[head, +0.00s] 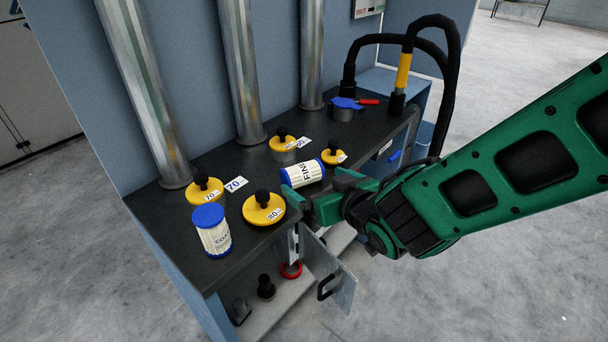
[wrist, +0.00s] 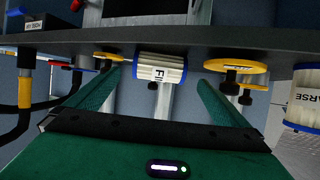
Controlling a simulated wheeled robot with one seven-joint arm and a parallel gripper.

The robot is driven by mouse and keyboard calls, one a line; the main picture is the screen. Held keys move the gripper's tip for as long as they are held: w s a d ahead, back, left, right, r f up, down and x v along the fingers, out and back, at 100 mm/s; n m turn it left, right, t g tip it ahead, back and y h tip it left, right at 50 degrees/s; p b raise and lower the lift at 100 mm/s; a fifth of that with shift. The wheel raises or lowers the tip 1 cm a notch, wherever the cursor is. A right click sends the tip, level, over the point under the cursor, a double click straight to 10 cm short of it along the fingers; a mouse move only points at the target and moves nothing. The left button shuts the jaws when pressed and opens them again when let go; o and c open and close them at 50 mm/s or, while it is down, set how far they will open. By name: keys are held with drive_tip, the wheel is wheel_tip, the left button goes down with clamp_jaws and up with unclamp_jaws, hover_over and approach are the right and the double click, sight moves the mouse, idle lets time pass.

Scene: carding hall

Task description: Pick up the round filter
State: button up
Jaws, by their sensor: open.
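Two round, pleated cream filters are on the dark bench top (head: 235,262). The FINE filter (head: 303,173) lies on its side, with a blue end cap, near the bench's front edge. The COARSE filter (head: 213,236) stands upright with a blue top at the left. My gripper (head: 314,184) is open at the front edge, close to the FINE filter. In the wrist view the FINE filter (wrist: 160,70) shows between and beyond the two spread green fingers of my gripper (wrist: 160,78). I cannot tell whether a finger touches it. The COARSE filter (wrist: 303,98) is at the right edge there.
Yellow lids with black knobs stand around the filters: one marked 80 (head: 263,209), one marked 70 (head: 204,190), a small one (head: 334,154). Metal pipes (head: 240,75) rise behind. Black hoses (head: 452,85) stand at the right. An open cabinet door (head: 332,277) hangs below.

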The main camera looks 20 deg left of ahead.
sight(307, 175)
drive_tip(key=shift+x, duration=4.25)
drive_tip(key=shift+w+r, duration=0.1)
drive_tip(key=shift+r, duration=0.05)
drive_tip(key=c, duration=1.3)
